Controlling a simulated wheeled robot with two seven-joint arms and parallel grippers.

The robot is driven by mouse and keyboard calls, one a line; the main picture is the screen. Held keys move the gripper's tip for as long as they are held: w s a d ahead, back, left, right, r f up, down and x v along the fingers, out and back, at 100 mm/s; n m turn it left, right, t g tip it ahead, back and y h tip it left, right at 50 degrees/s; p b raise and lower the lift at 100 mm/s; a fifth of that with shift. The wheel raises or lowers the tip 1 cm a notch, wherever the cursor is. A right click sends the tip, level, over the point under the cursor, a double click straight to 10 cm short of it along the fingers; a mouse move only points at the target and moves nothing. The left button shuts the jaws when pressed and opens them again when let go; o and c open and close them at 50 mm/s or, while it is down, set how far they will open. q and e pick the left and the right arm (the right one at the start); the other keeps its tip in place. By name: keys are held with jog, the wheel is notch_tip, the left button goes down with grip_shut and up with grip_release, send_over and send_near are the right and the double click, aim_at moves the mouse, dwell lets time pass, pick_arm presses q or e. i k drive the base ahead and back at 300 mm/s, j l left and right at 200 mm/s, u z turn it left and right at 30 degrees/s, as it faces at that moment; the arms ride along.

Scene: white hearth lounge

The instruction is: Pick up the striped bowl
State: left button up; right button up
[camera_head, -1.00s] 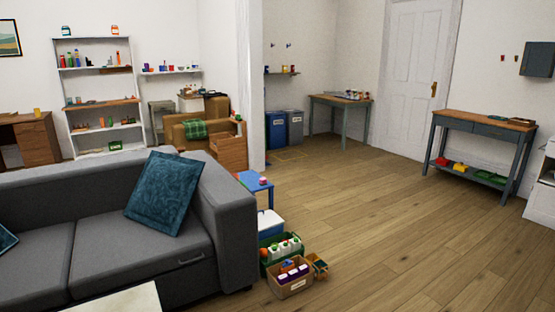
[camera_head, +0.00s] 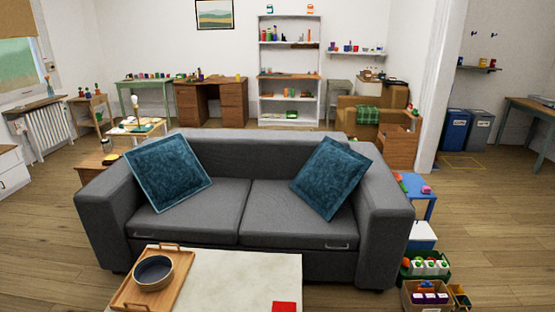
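A dark blue-grey bowl (camera_head: 153,273) sits on a wooden tray (camera_head: 178,289) with raised handles. The tray lies on the left part of a pale low table (camera_head: 240,281) at the bottom of the head view. The bowl is upright and I see into it from above. At this size I cannot make out clear stripes on it. Neither of my grippers shows in the view.
A grey sofa (camera_head: 245,205) with two blue cushions stands just behind the table. A red item (camera_head: 284,307) lies at the table's front. Crates with bottles (camera_head: 428,265) stand right of the sofa. Wooden floor is open at the far right and left.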

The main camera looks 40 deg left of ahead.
aim_at(153, 273)
jog(key=u, duration=2.15)
